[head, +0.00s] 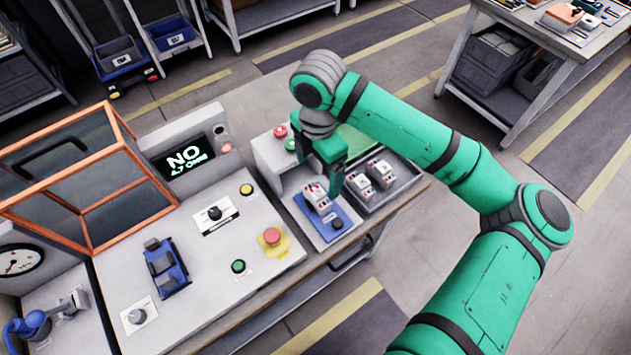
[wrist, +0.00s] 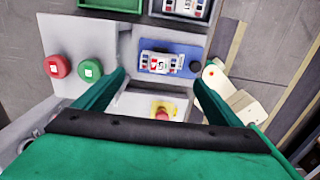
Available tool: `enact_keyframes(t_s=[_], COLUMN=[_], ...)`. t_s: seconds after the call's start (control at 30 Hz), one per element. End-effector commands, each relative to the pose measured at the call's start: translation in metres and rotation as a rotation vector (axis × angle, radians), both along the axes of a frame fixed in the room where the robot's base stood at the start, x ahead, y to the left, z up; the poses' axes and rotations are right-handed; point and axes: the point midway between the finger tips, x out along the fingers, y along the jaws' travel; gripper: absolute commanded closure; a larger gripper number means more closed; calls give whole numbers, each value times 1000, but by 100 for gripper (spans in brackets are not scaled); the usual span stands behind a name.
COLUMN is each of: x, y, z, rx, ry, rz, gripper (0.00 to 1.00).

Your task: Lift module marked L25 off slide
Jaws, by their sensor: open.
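A white and grey module (head: 317,196) with small coloured parts sits on the blue slide (head: 334,226) beside the grey housing. In the wrist view the module (wrist: 160,63) lies on the blue slide (wrist: 188,50); its marking is too small to read. My gripper (head: 330,178) is over the module in the head view. In the wrist view my gripper (wrist: 160,78) is open, one green finger left of the module and one right, with nothing held. I cannot tell how far above the module the fingertips are.
A dark tray (head: 398,191) right of the slide holds similar modules (head: 381,173). Red (head: 280,131) and green (head: 291,145) buttons sit on the housing to the left. A red stop button (head: 271,236) and an orange-framed cover (head: 118,165) stand further left.

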Motion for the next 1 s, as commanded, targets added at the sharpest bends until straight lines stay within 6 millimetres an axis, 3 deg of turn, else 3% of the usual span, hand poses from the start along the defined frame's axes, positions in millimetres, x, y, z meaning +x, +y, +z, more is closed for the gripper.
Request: enact_keyframes(t_s=[0.3, 0.57, 0.8, 1.0], x=[-1, 0, 0, 0], y=[5, 5, 3, 3], z=[-41, -59, -93, -107], rx=[-2, -2, -2, -1], ry=[3, 2, 2, 0], rz=[12, 10, 7, 9], gripper=[11, 11, 11, 11])
